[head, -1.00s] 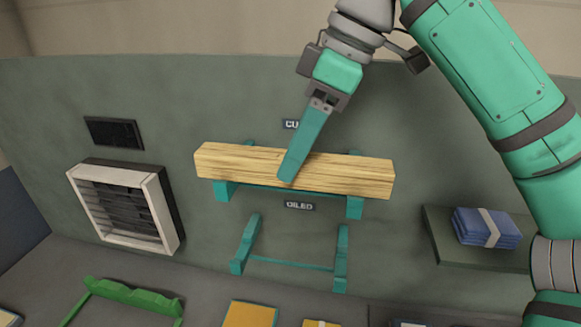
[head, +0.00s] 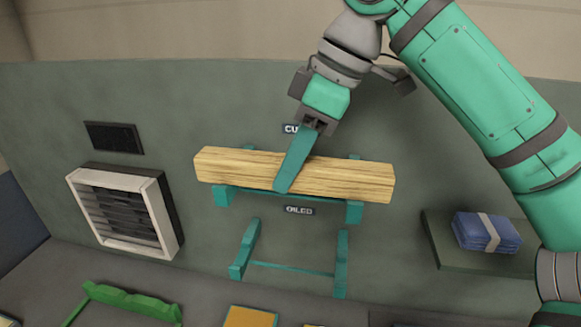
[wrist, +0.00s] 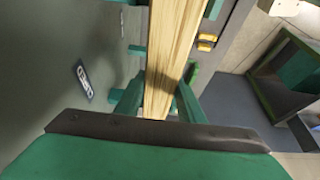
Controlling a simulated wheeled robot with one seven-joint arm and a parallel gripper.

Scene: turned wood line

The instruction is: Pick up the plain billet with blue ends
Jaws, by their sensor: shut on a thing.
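A long, square, pale wooden billet (head: 345,178) lies level across the upper teal rack (head: 222,196) on the grey-green wall. I see no blue on its ends in the head view. My gripper (head: 281,190) reaches down over the billet, a little left of its middle. In the wrist view the billet (wrist: 168,55) runs between my two teal fingers (wrist: 158,103), one on each side, and they are shut on it. The billet's far end runs out of the top of the wrist view.
A second teal rack (head: 290,266) below is empty. A small sign reading "OILED" (head: 299,210) sits between the racks. Blue folded cloths (head: 486,232) lie on a shelf (head: 440,252) at right. A white-framed vent (head: 125,212) is at left, and a green rack (head: 130,301) stands lower left.

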